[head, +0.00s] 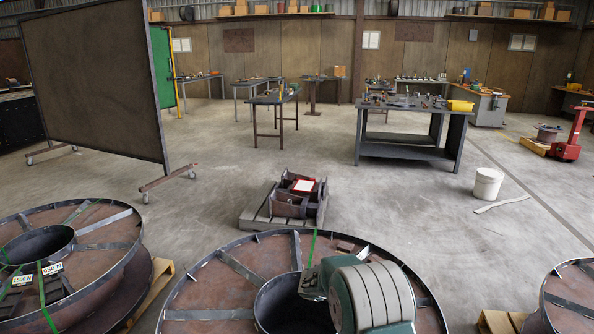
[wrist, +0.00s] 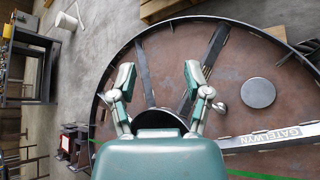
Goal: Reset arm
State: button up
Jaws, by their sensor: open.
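My gripper (wrist: 159,80) shows in the wrist view with its two green and grey fingers spread apart and nothing between them. It is above a large brown steel reel (wrist: 185,65), in front of the reel's dark central opening. In the head view the same reel (head: 210,290) lies flat on the floor close in front of me. My green and grey arm (head: 375,295) covers part of its right side, and the fingertips are hard to make out there.
Another reel (head: 100,255) lies at the left and part of one (head: 575,300) at the right. A pallet with steel parts (head: 285,203) is beyond the middle reel. A wheeled screen (head: 95,90), a workbench (head: 410,150) and a white bucket (head: 487,187) stand farther back. Open floor lies between.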

jog(key=s+r+m+y, duration=0.6)
jog(key=s+r+m, duration=0.1)
jog(key=s+r, duration=1.1)
jog(key=s+a+r+m+t+y, duration=0.1)
jog(key=s+a+m+y, duration=0.1)
jog(key=s, duration=0.7)
jog(key=s+a+r+m+t+y, duration=0.2)
jog(key=s+a+m+y, duration=0.1)
jog(key=s, duration=0.7)
jog(key=shift+m+y, duration=0.3)
jog(key=shift+y, duration=0.2)
jog(key=shift+r, duration=0.1)
